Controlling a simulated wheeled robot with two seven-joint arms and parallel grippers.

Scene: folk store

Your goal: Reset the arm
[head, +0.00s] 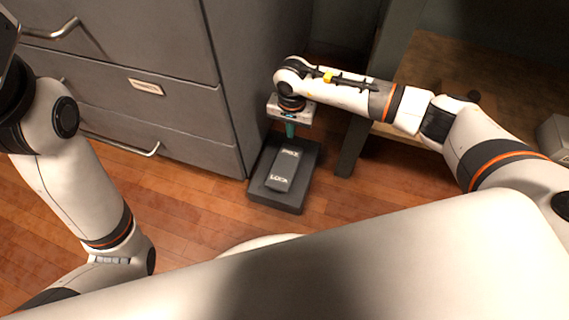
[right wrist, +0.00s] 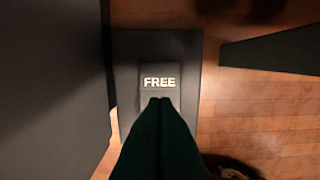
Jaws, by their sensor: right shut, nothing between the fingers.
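My right arm reaches in from the right in the head view. Its gripper (head: 290,130) points down over the far end of a black floor pedal (head: 285,178) with lettering on it. In the right wrist view the shut, empty fingers (right wrist: 160,101) show dark over the pedal plate, just below the word "FREE" on the pedal (right wrist: 160,70). I cannot tell whether the fingertips touch the pedal. My left arm comes down the left side of the head view, and its gripper is not in view.
A grey drawer cabinet (head: 160,90) with metal handles stands left of the pedal. A wooden shelf (head: 440,75) with a dark upright leg (head: 362,130) stands to the right, under my right arm. Open wooden floor (head: 195,200) lies in front of the cabinet.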

